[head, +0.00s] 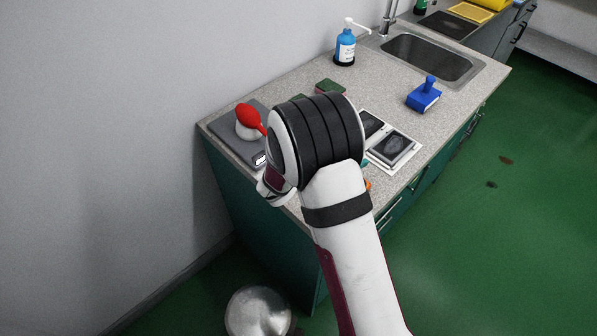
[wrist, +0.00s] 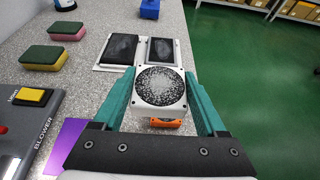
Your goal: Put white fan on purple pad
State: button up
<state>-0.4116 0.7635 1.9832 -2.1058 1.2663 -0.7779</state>
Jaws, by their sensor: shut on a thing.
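The white fan (wrist: 160,104), a square white frame with a round speckled dark face, is between the teal fingers of my gripper (wrist: 160,82) in the wrist view. The gripper is shut on it. The purple pad (wrist: 63,143) lies on the counter at the lower left of the wrist view, left of the gripper and partly hidden by its body. In the head view my own arm hides the fan, the pad and most of the gripper.
A grey blower unit (wrist: 38,118) with a yellow switch stands left of the pad. Two sponges (wrist: 42,57) lie behind it. A white tray with dark panels (wrist: 115,52) is beyond the fan. An orange object (wrist: 166,123) is just below the fan. A blue stamp (head: 424,95) stands near the sink.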

jog(key=w+a+f, duration=0.1)
jog(key=a+f, duration=0.1)
jog(key=a, duration=0.1)
jog(key=w+a+f, duration=0.2)
jog(key=a, duration=0.2)
jog(key=w+a+f, duration=0.2)
jog(key=a, duration=0.2)
jog(key=shift+w+a+f, duration=0.1)
jog(key=shift+w+a, duration=0.1)
jog(key=shift+a, duration=0.05)
jog(key=f, duration=0.2)
jog(key=a+f, duration=0.1)
jog(key=f, duration=0.1)
jog(key=shift+w, duration=0.15)
jog(key=shift+f, duration=0.25)
jog(key=shift+f, duration=0.15)
